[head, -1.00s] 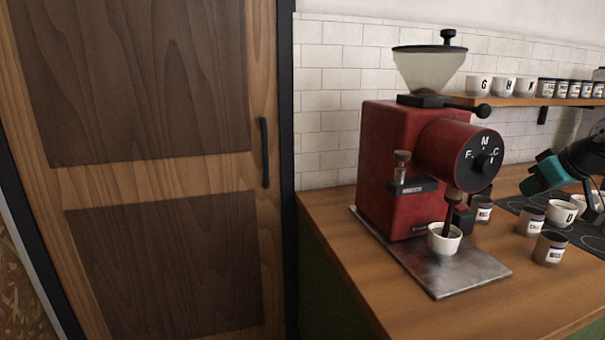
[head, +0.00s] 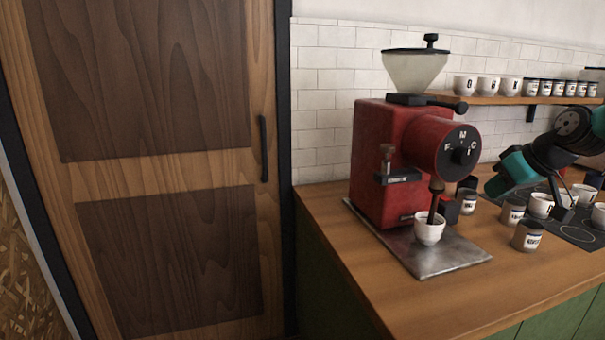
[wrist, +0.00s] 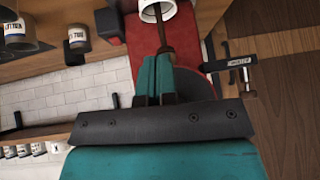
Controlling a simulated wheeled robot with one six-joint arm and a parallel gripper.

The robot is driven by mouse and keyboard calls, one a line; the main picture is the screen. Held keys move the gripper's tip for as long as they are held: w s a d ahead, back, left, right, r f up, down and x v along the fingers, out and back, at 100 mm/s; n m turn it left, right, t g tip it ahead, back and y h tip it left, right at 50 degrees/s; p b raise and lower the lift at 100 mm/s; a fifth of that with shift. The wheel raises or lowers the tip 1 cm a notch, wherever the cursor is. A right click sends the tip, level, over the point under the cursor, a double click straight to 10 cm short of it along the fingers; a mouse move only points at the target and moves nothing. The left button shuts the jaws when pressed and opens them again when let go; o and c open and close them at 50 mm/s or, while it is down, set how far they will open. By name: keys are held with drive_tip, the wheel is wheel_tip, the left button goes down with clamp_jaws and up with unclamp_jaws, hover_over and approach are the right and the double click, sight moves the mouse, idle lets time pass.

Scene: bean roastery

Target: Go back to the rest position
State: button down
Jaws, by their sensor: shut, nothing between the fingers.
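My gripper (wrist: 158,72) shows in the wrist view with its two teal fingers shut together and nothing between them. In the head view my teal and black arm end is at the right, above the counter and to the right of the red grinder (head: 380,165). A white cup (head: 429,231) stands on the grinder's metal tray under the spout. The cup also shows at the top of the wrist view (wrist: 158,10), beyond my fingers. My gripper is apart from the cup and grinder as far as the views show.
Labelled tins (head: 527,236) and white cups stand on the counter (head: 400,300) beside and below my arm. A wall shelf (head: 500,99) behind holds more cups and tins. A wooden door (head: 150,175) fills the left. The counter's front part is clear.

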drive_tip(key=s+a+n+g+y, duration=0.1)
drive_tip(key=s+a, duration=0.2)
drive_tip(key=a, duration=0.4)
drive_tip(key=s+a+r+g, duration=0.1)
drive_tip(key=s+a, duration=0.2)
drive_tip(key=a, duration=0.3)
drive_tip(key=s+a+n+g+y, duration=0.1)
drive_tip(key=s+a, duration=0.3)
drive_tip(key=a, duration=0.3)
drive_tip(key=s+a+f+n+g+p, duration=0.1)
drive_tip(key=s+a+g, duration=0.1)
drive_tip(key=s+a, duration=0.3)
drive_tip(key=s+a+f+n+g, duration=0.1)
drive_tip(key=s+a, duration=0.3)
drive_tip(key=s, duration=1)
drive_tip(key=shift+s+a+g+h+p, duration=0.3)
drive_tip(key=shift+a+g+p, duration=0.1)
drive_tip(key=shift+g, duration=0.1)
drive_tip(key=shift+w, duration=0.1)
